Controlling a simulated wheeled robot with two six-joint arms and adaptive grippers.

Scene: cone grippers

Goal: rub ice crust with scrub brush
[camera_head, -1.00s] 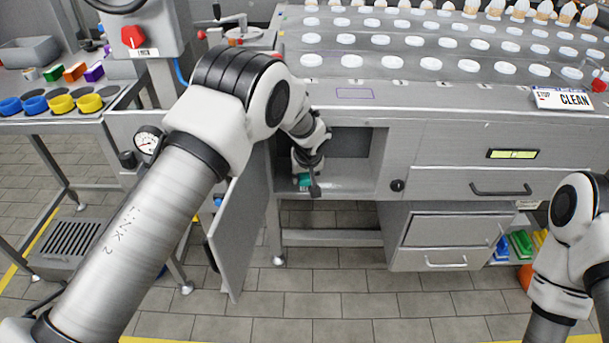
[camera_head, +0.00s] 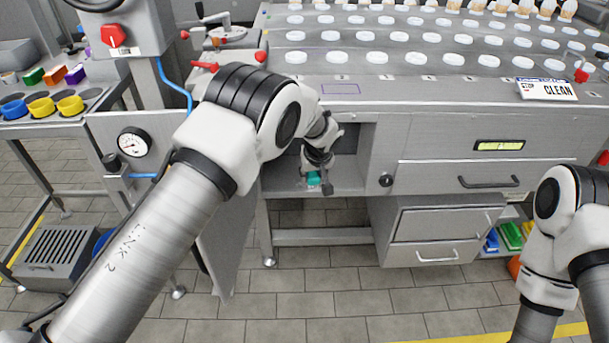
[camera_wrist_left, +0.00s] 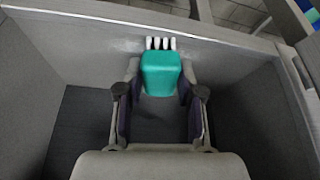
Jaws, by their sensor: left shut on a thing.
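The teal scrub brush (camera_head: 313,178) is in the open compartment of the metal counter, low near its front opening. In the left wrist view the teal block (camera_wrist_left: 161,72) sits between both fingers, with white bristles (camera_wrist_left: 160,43) pointing away from the palm. My left gripper (camera_wrist_left: 160,88) is shut on it; in the head view the gripper (camera_head: 324,183) points down into the compartment. A pale streak lies along the compartment surface by the bristles, but I cannot tell whether it is the ice crust or whether the bristles touch it. My right gripper is out of view.
The compartment (camera_head: 350,180) has close side walls, and its grey door (camera_head: 215,235) hangs open at the left. Drawers (camera_head: 440,225) are to the right. Rows of white discs (camera_head: 375,58) cover the counter top. The tiled floor in front is clear.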

